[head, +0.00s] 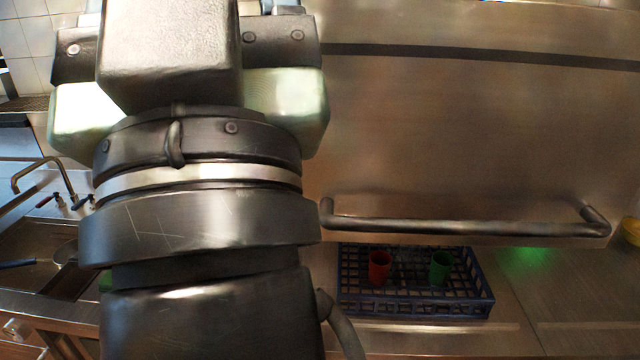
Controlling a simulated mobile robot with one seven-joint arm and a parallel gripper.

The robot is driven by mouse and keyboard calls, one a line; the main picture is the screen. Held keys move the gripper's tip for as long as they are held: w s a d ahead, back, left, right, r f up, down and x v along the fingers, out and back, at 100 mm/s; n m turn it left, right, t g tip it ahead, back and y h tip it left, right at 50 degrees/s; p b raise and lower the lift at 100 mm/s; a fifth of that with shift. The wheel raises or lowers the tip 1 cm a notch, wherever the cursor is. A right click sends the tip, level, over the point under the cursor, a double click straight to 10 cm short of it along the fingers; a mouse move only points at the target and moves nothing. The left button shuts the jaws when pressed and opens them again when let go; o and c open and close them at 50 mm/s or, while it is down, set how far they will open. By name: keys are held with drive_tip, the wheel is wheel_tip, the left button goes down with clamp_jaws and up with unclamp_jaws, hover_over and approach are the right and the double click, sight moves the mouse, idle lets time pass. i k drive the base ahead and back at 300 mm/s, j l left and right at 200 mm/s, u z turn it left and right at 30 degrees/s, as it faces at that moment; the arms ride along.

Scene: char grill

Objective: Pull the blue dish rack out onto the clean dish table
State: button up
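The blue dish rack (410,309) sits low, right of centre, below the steel hood door. It lies flat on a steel surface. A red cup (379,268) and a green cup (440,268) stand in it. The door's lower edge overlaps its back part, and my arm stands close to its left end. My gripper (185,50) is seen from behind at the top left of centre, large and close to the camera. Its fingertips are hidden or out of frame, so its opening and anything in it cannot be seen. The clean dish table (580,290) appears to be the steel surface at right.
The steel hood door (480,140) fills the upper right, with a long bar handle (465,228) along its bottom. A sink (40,250) with a faucet (42,165) and a pan (66,251) is at left. A yellow item (631,231) shows at the right edge. The right surface looks clear.

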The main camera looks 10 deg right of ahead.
sight(490, 300)
drive_tip(key=i+j, duration=1.25)
drive_tip(key=i+j+z, duration=0.1)
drive_tip(key=i+j, duration=0.4)
drive_tip(key=i+j+z, duration=0.1)
drive_tip(key=i+j, duration=0.45)
drive_tip(key=i+j+z, duration=0.1)
drive_tip(key=i+j, duration=0.35)
drive_tip(key=j, duration=0.25)
drive_tip(key=z, duration=1.7)
drive_tip(key=i+l+z, duration=0.8)
